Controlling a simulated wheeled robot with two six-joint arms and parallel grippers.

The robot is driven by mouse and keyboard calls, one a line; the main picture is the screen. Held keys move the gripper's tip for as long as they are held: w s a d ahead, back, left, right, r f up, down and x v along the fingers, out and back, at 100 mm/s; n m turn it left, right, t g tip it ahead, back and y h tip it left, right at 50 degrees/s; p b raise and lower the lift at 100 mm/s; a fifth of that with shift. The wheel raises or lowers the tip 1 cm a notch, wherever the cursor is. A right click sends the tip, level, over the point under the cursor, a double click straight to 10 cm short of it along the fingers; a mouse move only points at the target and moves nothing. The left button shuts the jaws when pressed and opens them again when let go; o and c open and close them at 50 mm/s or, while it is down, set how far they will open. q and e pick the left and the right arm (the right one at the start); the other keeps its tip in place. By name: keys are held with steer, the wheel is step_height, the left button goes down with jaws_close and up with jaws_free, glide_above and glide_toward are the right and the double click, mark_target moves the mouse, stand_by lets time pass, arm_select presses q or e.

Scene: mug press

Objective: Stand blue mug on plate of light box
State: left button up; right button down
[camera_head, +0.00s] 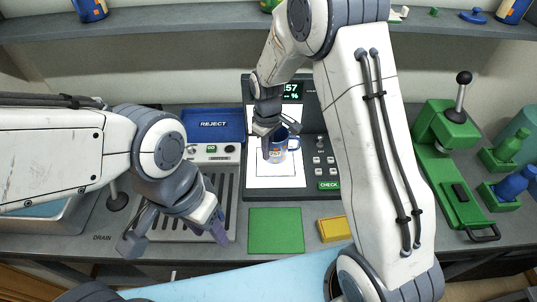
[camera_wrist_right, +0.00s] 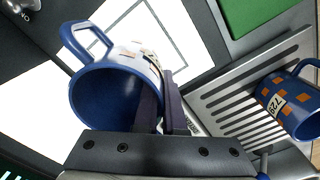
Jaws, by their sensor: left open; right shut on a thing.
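The blue mug (camera_head: 283,149) has a blue inside, a printed pale band and a handle to the right. It is upright over the white plate (camera_head: 262,182) of the light box; I cannot tell whether its base touches. My right gripper (camera_head: 270,139) is shut on the mug's wall, one finger inside the mug. In the right wrist view the mug (camera_wrist_right: 100,95) is seen into its opening, with the fingers (camera_wrist_right: 168,95) at its rim and the lit plate (camera_wrist_right: 35,95) behind. My left gripper (camera_head: 176,240) is open and empty over the drain rack's front.
A second blue mug with orange checks (camera_wrist_right: 290,105) is by the rack (camera_wrist_right: 235,105) in the wrist view. A blue REJECT tray (camera_head: 213,125) stands left of the light box. A green mat (camera_head: 276,231), yellow block (camera_head: 333,229) and green press (camera_head: 448,150) are around.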

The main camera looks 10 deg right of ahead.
mark_target(268, 161)
step_height(268, 161, down, 2)
steer(key=shift+f, duration=0.35)
steer(key=shift+f, duration=0.2)
steer(key=c, duration=1)
jaws_free()
steer(key=shift+r, duration=0.15)
